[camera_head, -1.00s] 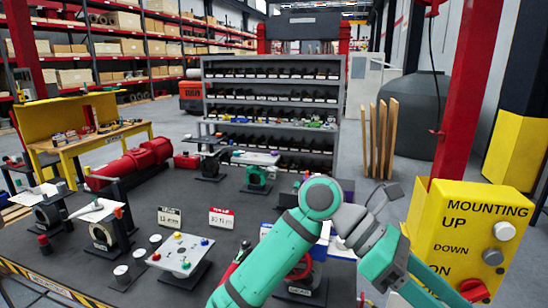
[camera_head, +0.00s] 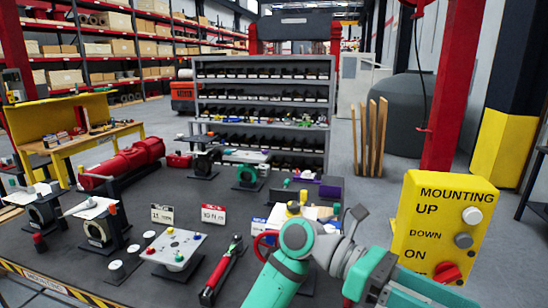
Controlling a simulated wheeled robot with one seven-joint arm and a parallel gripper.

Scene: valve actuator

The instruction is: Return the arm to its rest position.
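My teal and grey arm rises from the bottom edge to a bent joint. From there it runs right and down past the front of the yellow control box (camera_head: 452,196). The far end of the arm leaves the picture at the bottom right, and I cannot make out my gripper or its fingers. The box reads MOUNTING, UP, DOWN and ON. It has a white button (camera_head: 472,215), a grey button (camera_head: 463,240) and a red knob (camera_head: 447,273). My arm hides part of the dark table (camera_head: 140,200) behind it.
On the table are a red and black tool (camera_head: 221,272), a white plate with coloured knobs (camera_head: 175,248), a red cylinder (camera_head: 122,163), valve parts and small signs. A shelf rack (camera_head: 262,110) stands behind. A red post (camera_head: 455,90) rises behind the box.

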